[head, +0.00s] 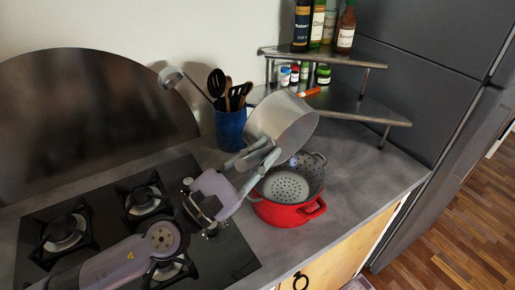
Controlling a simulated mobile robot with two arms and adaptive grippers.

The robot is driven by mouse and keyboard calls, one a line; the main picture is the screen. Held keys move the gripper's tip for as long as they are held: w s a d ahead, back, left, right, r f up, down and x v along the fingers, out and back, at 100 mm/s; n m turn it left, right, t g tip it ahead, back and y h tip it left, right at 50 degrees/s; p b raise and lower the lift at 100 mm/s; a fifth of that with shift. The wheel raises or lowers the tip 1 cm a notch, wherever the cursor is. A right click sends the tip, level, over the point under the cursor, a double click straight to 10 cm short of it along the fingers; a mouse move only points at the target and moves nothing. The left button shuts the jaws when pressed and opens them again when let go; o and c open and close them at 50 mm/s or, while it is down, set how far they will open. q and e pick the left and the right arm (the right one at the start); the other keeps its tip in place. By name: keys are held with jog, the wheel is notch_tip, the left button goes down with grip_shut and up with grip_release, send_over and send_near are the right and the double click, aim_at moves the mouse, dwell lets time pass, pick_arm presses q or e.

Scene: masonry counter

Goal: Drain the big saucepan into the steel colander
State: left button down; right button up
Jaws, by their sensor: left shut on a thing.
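The big saucepan (284,121) is a grey metal pan, held tilted in the air with its mouth facing down to the right. My left gripper (256,163) is shut on its handle, to the lower left of the pan body. The steel colander (288,185) is grey with holes in its bottom. It sits in a red pot (282,214) on the counter, below the saucepan. The saucepan hides part of the colander's far rim. I cannot tell whether anything is in the saucepan. My right gripper is not in view.
A black gas hob (100,221) lies at the left under my left arm. A blue utensil holder (230,127) stands behind the saucepan. A two-tier corner shelf (345,108) with bottles and small jars stands at the back right. The counter right of the red pot is clear.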

pick_arm(q)
jog(key=shift+a+r+p, duration=0.15)
jog(key=shift+r+p, duration=0.75)
jog(key=shift+r, duration=0.05)
jog(key=w+a+r+n+t+y+p, duration=0.1)
jog(key=w+a+r+n+y+p, duration=0.1)
jog(key=w+a+n+p, duration=0.3)
jog(key=w+a+r+n+t+y+p, duration=0.1)
jog(key=w+a+r+n+y+p, duration=0.2)
jog(key=w+a+n, duration=0.6)
jog(key=shift+r+n+t+y+p, duration=0.35)
jog(key=shift+n+y+p, duration=0.9)
jog(key=shift+n, duration=1.15)
dwell(1.8)
dwell(1.5)
